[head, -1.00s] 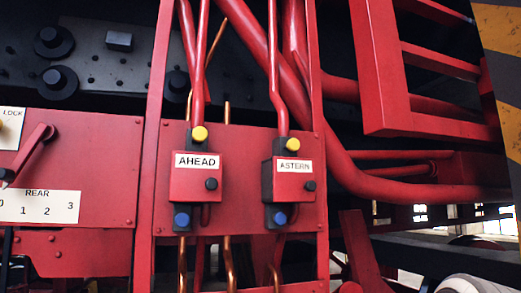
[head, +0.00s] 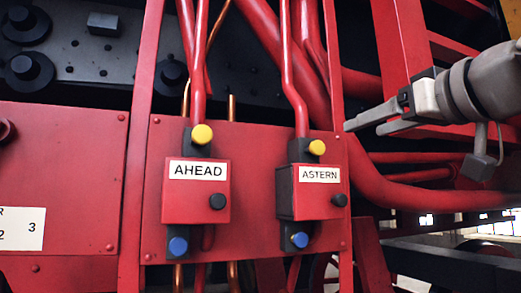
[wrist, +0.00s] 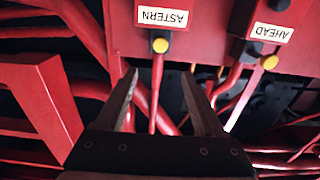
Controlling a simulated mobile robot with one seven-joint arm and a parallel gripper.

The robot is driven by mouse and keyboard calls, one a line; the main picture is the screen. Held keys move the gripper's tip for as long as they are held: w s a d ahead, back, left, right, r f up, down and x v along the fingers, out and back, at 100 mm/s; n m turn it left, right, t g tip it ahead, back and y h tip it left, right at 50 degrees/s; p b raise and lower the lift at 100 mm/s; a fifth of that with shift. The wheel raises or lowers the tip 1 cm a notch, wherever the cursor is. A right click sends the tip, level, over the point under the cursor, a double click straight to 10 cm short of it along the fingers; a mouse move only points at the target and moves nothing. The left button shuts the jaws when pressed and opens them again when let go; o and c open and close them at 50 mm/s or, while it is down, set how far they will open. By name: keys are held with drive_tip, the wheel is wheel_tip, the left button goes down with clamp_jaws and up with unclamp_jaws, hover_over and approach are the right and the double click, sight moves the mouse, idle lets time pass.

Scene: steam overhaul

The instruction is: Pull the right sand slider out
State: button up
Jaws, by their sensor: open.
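The right slider is a red block (head: 310,199) labelled ASTERN on a dark backing, with a yellow knob (head: 317,147) above, a black knob (head: 340,200) at its right and a blue knob (head: 300,240) below. My gripper (head: 363,126) is open and empty, to the right of the block and slightly above it, apart from it in the head view. The wrist view shows the ASTERN label (wrist: 162,15) upside down, beyond my open fingers (wrist: 160,76); a red pipe shows between them.
A matching AHEAD block (head: 195,190) sits to the left on the same red panel (head: 255,150). Red pipes (head: 292,70) rise above both blocks. A thick red pipe (head: 400,195) and red frame bars (head: 405,40) crowd the right side. Space just in front of the panel looks clear.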

sight(319, 146)
drive_tip(key=p+x, duration=0.4)
drive_tip(key=x, duration=1.2)
drive_tip(key=shift+w+a+f, duration=0.1)
drive_tip(key=shift+w+f, duration=0.05)
drive_tip(key=shift+w, duration=0.2)
clamp_jaws()
idle(0.6)
